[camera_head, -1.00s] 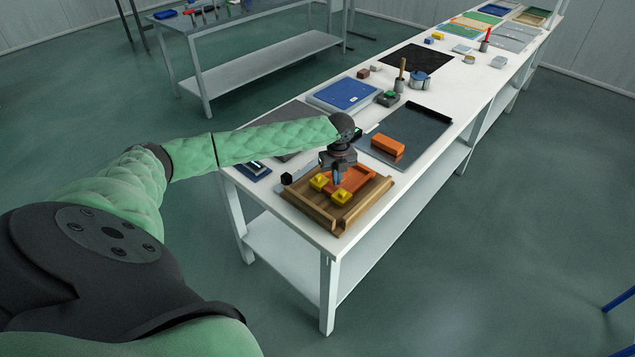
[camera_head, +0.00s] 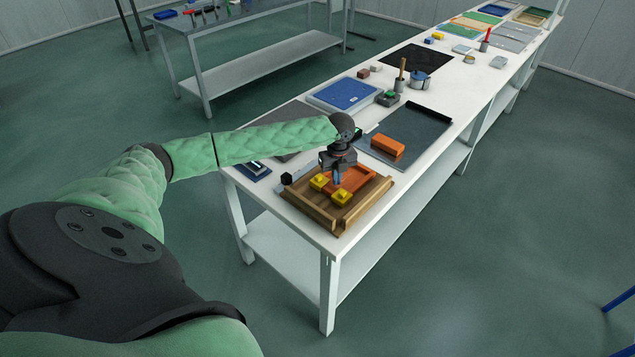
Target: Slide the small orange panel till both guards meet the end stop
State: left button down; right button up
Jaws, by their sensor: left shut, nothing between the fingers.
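The small orange panel (camera_head: 357,178) lies flat inside a wooden tray-like fixture (camera_head: 374,198) at the near end of the white table. Two yellow guards stand at the panel's near side, one on the left (camera_head: 319,182) and one on the right (camera_head: 341,196). The fixture's near wooden bar (camera_head: 309,205) lies a little beyond the guards; whether they touch it is too small to tell. My left gripper (camera_head: 337,181) points down over the panel, shut and empty, its tips between and just behind the guards. It hides part of the panel. My right gripper is not in view.
An orange block (camera_head: 387,145) sits on a dark grey mat (camera_head: 412,135) behind the fixture. A blue-topped device (camera_head: 343,94), a small black-and-green box (camera_head: 387,98) and a dark blue item (camera_head: 254,170) lie nearby. The table's front edge is close to the fixture.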

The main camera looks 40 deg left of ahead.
aim_at(330, 189)
pick_arm(q)
jog(key=shift+f, duration=0.8)
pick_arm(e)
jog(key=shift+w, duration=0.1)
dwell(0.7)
pick_arm(q)
jog(key=shift+r+p, duration=0.4)
jog(key=shift+p, duration=0.2)
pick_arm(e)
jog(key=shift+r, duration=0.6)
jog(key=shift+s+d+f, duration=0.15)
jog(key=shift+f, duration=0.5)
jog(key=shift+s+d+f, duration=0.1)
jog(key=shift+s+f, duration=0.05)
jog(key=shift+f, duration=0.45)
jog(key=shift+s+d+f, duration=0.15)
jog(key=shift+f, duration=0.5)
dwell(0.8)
pick_arm(q)
jog(key=shift+s+a+p, duration=0.1)
jog(key=shift+s+p, duration=0.8)
jog(key=shift+s, duration=0.65)
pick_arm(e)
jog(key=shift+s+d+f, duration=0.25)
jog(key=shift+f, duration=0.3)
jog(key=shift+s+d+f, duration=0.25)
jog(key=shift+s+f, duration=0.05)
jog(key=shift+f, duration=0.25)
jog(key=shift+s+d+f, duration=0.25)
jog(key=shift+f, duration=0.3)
